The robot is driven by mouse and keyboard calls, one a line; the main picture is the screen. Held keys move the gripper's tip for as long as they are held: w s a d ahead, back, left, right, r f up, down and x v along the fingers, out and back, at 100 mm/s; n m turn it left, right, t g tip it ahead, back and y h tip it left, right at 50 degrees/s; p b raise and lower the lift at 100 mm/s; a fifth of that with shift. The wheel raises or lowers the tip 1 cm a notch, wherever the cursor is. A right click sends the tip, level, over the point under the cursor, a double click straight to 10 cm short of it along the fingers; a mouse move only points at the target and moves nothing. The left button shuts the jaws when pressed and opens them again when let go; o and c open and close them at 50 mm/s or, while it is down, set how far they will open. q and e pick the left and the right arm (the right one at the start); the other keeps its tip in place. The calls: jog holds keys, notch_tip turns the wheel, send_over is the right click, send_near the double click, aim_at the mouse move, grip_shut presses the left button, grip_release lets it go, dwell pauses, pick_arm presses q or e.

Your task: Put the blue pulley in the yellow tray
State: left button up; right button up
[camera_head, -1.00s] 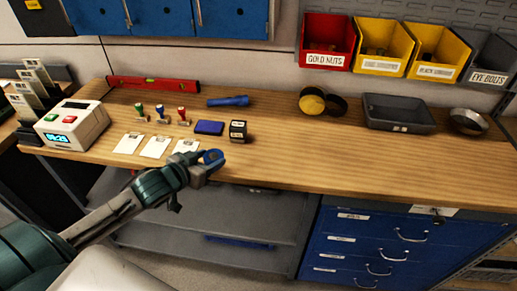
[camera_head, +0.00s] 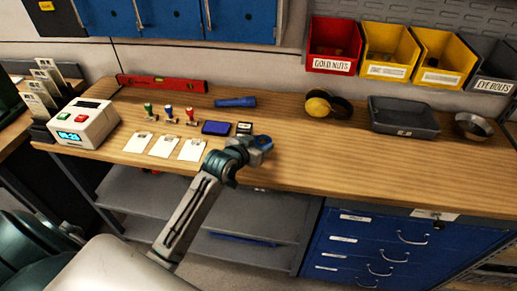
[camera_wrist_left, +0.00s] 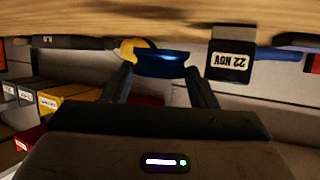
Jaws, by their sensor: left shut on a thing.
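The blue pulley (camera_head: 264,143) is held in my left gripper (camera_head: 258,147), above the front part of the wooden workbench. In the left wrist view the pulley (camera_wrist_left: 162,64) sits between the two fingertips (camera_wrist_left: 160,72), with the fingers shut on it. No flat yellow tray shows; the yellow things that hold parts are two open bins on the wall panel, the left one (camera_head: 387,70) and the right one (camera_head: 436,77). My right gripper is not in view.
Left of my gripper, the bench (camera_head: 330,165) holds white cards (camera_head: 164,146), stamps, a blue ink pad (camera_head: 217,128) and a date stamp (camera_head: 244,128). Behind it are a flashlight (camera_head: 236,102), tape rolls (camera_head: 320,107), a grey tray (camera_head: 404,128) and a metal bowl (camera_head: 472,127). The front right is clear.

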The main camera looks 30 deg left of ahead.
pick_arm(q)
jog(key=shift+f+p, duration=0.6)
jog(key=shift+f, duration=1.05)
jog(key=shift+f, duration=0.1)
jog(key=o, duration=1)
jog(key=shift+s, duration=0.1)
jog(key=shift+o, duration=0.2)
